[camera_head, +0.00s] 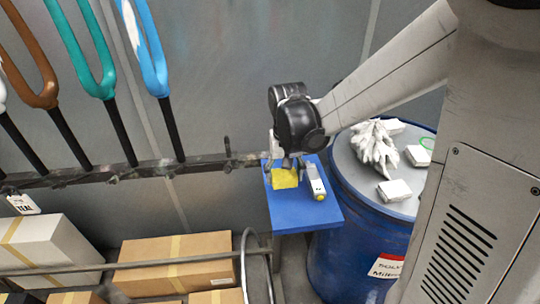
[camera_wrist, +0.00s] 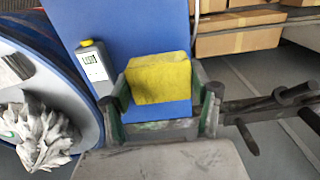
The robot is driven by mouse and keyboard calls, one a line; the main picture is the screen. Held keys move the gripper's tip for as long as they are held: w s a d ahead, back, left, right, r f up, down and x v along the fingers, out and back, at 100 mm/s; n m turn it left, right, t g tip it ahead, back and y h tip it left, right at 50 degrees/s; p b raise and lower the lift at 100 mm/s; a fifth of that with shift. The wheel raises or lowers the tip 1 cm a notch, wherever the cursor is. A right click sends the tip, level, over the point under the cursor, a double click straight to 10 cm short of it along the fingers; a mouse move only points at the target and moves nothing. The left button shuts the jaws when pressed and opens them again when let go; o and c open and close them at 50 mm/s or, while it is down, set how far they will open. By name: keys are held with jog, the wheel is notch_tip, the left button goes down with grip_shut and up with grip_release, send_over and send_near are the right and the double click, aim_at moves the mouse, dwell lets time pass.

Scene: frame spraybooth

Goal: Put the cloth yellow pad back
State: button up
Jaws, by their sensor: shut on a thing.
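The yellow cloth pad (camera_head: 285,179) is a small yellow block at the blue shelf. It also shows in the wrist view (camera_wrist: 158,78), between the two fingers of my gripper (camera_wrist: 162,100). My gripper, also in the head view (camera_head: 287,163), is shut on the pad. The pad is over the blue shelf (camera_head: 306,214); I cannot tell whether it touches the surface. The wrist view shows the shelf (camera_wrist: 128,22) behind the pad. My gripper partly hides the pad in the head view.
A blue drum (camera_head: 345,235) to the right carries white packets and a crumpled white glove (camera_head: 375,146). A dark rail (camera_head: 130,171) with coloured frames is left. Cardboard boxes (camera_head: 175,262) are below.

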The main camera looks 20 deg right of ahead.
aim_at(284, 191)
jog(key=shift+w+d+f, duration=0.3)
jog(key=shift+f+p, duration=0.35)
jog(key=shift+f, duration=1.6)
jog(key=shift+f, duration=0.1)
jog(key=o, duration=1)
